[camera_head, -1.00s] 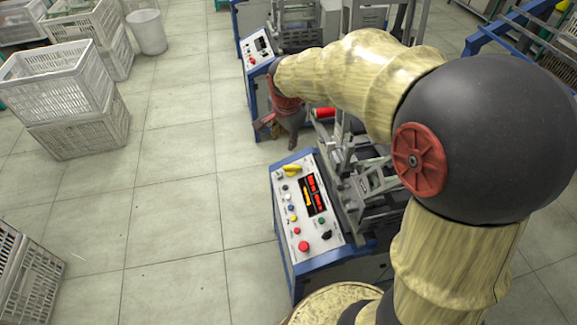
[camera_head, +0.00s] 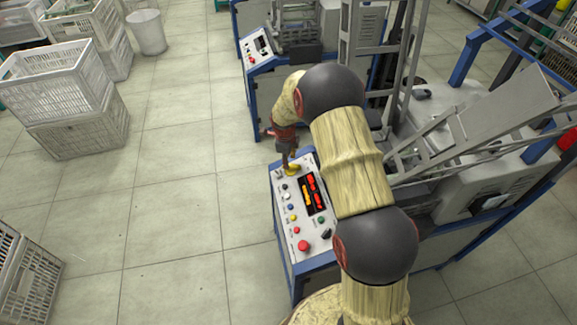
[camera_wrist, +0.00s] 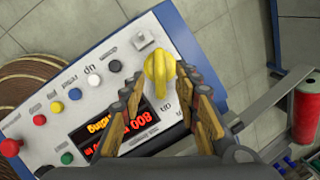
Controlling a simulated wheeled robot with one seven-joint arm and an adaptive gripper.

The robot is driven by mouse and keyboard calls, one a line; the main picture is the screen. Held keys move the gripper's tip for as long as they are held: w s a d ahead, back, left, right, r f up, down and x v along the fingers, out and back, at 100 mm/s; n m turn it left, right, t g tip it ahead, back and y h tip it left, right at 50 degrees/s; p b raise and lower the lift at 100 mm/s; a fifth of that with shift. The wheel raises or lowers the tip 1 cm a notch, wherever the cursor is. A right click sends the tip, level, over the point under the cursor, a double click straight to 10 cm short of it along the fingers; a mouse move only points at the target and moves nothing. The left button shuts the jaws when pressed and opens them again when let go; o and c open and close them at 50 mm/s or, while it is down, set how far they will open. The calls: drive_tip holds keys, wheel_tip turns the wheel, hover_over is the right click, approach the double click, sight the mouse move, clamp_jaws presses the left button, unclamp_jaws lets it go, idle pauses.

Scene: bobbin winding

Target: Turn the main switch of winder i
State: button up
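The main switch is a yellow rotary knob (camera_wrist: 158,72) at the top of the winder's control panel (camera_wrist: 105,55). In the head view the yellow knob (camera_head: 292,170) shows at the panel's far end, partly hidden by my gripper. My gripper (camera_wrist: 160,80) is open, with one finger on each side of the knob. A small gap shows between the knob and the left finger; contact on the right side I cannot tell. In the head view my gripper (camera_head: 285,158) points down at the panel.
A lit red display (camera_wrist: 115,128) lies beside the knob. Several coloured buttons and a red push button (camera_head: 303,245) line the panel. A red spool (camera_wrist: 305,108) stands to the right. A second winder (camera_head: 262,50) stands behind. White crates (camera_head: 60,85) stand left on open floor.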

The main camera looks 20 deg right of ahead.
sight(292, 167)
drive_tip(key=b+x, duration=0.1)
drive_tip(key=x, duration=0.4)
drive_tip(key=shift+r, duration=0.1)
drive_tip(key=c, duration=0.3)
drive_tip(key=c, duration=0.4)
clamp_jaws()
